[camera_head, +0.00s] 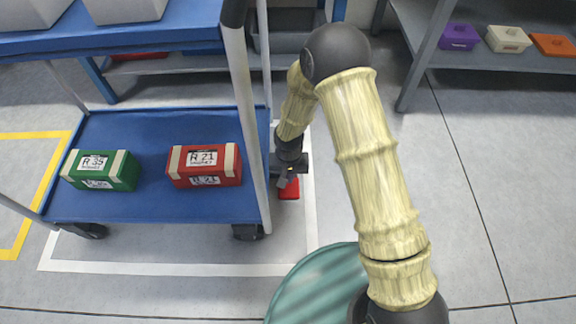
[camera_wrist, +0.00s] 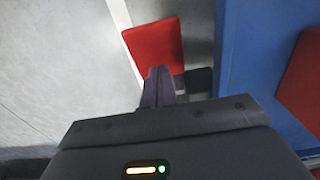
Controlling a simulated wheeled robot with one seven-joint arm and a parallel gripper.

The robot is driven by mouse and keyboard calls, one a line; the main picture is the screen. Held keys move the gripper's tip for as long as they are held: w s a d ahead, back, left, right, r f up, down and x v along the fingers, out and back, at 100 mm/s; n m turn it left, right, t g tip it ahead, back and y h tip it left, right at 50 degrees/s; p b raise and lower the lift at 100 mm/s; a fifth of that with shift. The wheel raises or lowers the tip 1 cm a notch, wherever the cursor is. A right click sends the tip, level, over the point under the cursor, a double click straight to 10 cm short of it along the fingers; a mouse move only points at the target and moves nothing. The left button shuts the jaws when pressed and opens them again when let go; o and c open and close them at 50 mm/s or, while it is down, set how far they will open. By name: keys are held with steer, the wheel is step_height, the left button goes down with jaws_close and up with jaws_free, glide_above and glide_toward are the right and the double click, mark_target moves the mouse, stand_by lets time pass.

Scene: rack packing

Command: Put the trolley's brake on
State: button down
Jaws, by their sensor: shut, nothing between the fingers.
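The trolley has a blue lower shelf (camera_head: 150,125) and a grey post on its right side. A red brake pedal (camera_head: 290,189) sits low by the trolley's right edge, near the floor. The pedal shows as a red plate in the wrist view (camera_wrist: 155,46). My gripper (camera_head: 288,181) is shut and empty, pointing down over the pedal. In the wrist view the closed fingertips (camera_wrist: 160,72) overlap the pedal's near edge. I cannot tell whether they touch it, or whether the pedal is up or down.
A green box (camera_head: 104,184) and a red box (camera_head: 234,180) lie on the trolley's lower shelf. A black caster (camera_head: 248,232) stands at its near right corner. A grey shelf (camera_head: 480,63) with small boxes stands at the back right. The floor on the right is clear.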

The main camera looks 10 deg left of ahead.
steer(key=shift+f+b, duration=0.85)
steer(key=shift+f, duration=0.7)
stand_by(1.5)
steer(key=shift+r, duration=0.1)
steer(key=shift+r+p, duration=3.4)
steer(key=shift+r, duration=0.05)
